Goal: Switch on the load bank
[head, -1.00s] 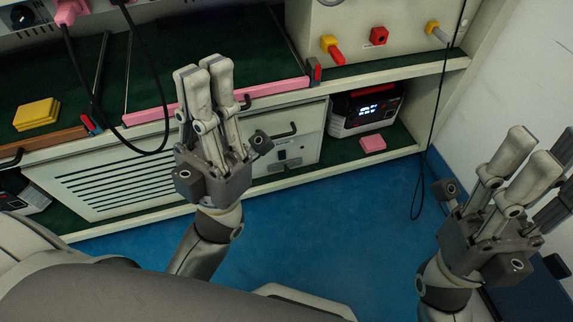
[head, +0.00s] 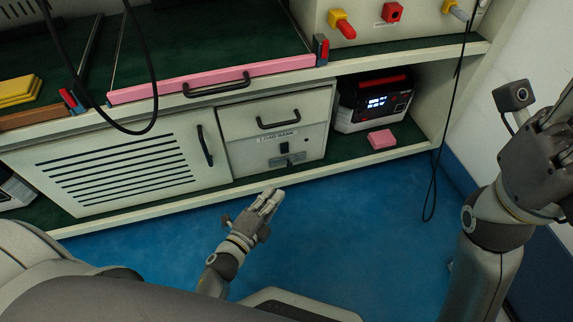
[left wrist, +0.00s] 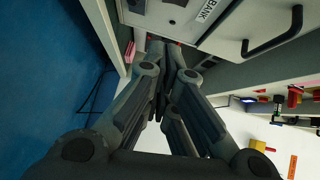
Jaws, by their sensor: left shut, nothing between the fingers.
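The load bank (head: 311,144) is a cream unit with a label in the lower shelf of the bench. Below the label are a small dark switch (head: 284,148) and a grey metal latch-like part (head: 287,161). My left gripper (head: 272,194) is shut and empty, low in front of the load bank and a little below the switch in the picture. In the left wrist view the shut fingers (left wrist: 160,48) point at the load bank front (left wrist: 165,15); the switch cannot be made out there. My right gripper (head: 560,125) is cut off by the right edge.
Above the load bank is a drawer handle (head: 278,123); left is a vented door (head: 115,168). A lit power unit (head: 374,102) and pink block (head: 381,139) stand right of it. A black cable (head: 448,150) hangs at right. The blue floor (head: 330,235) is clear.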

